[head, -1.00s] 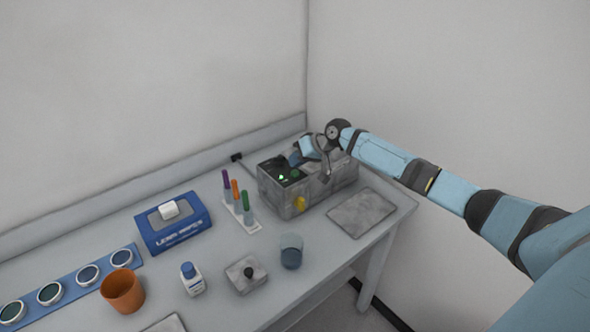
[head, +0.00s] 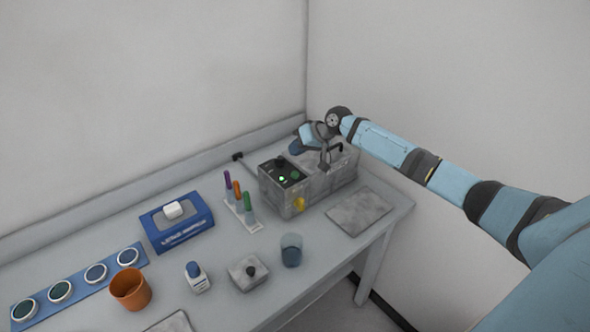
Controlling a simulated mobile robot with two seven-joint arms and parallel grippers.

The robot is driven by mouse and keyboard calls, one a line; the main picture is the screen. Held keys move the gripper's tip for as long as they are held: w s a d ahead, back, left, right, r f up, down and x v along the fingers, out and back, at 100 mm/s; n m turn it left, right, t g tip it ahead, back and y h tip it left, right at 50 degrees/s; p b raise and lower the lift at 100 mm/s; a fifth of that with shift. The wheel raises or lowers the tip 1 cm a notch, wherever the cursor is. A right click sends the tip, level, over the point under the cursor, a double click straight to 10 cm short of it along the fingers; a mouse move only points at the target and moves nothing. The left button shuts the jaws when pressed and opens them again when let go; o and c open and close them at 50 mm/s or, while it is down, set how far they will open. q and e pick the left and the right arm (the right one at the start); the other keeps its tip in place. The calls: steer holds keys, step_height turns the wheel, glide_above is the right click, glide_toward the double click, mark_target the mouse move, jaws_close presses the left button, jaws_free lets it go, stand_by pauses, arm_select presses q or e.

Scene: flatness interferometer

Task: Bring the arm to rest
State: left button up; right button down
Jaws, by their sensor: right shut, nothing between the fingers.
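My right arm (head: 395,150) comes in from the right and bends down at its wrist over the back of the grey instrument box (head: 297,203). My right gripper (head: 324,163) is small and dark here, close above the box's top. It is shut with nothing held. I cannot tell whether its tips touch the box. The box's panel, with a black knob (head: 281,162) and green lights, shows to the left of the gripper. My left gripper is out of view.
On the table are a blue wipes box (head: 177,228), a tube rack (head: 240,213), a beaker (head: 291,250), a grey block with a knob (head: 246,272), a bottle (head: 197,278), an orange cup (head: 130,289) and a blue strip (head: 78,281) with round pieces. A flat grey plate (head: 358,211) lies right of the instrument box. Walls stand behind.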

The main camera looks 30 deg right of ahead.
stand_by(0.8)
steer(key=s+a+f+n+g, duration=0.1)
steer(key=s+a+f+n, duration=0.1)
steer(key=s+a+f, duration=0.4)
steer(key=s+a+f+n+g+h, duration=0.1)
steer(key=s+a+f, duration=0.1)
steer(key=s+a, duration=0.6)
steer(key=s+a+f+n+g, duration=0.1)
steer(key=s+a+f+n, duration=0.1)
steer(key=s+a+f, duration=0.5)
steer(key=s+d+r+m+h, duration=0.15)
steer(key=s+r, duration=0.25)
steer(key=s, duration=0.8)
steer(key=s+d+r+m+h, duration=0.1)
steer(key=s+d+r+h, duration=0.2)
steer(key=s, duration=0.8)
steer(key=w+a+f+t+y, duration=0.1)
steer(key=w+a+f+t, duration=0.2)
steer(key=f, duration=0.3)
steer(key=w+a+f+n+t+y, duration=0.1)
steer(key=w+a+f+t, duration=0.1)
steer(key=a+f+t, duration=0.2)
step_height(320, 180, down, 3)
steer(key=shift+w+a+r+y, duration=0.15)
steer(key=shift+w+a+y, duration=0.05)
steer(key=shift+w+y, duration=0.2)
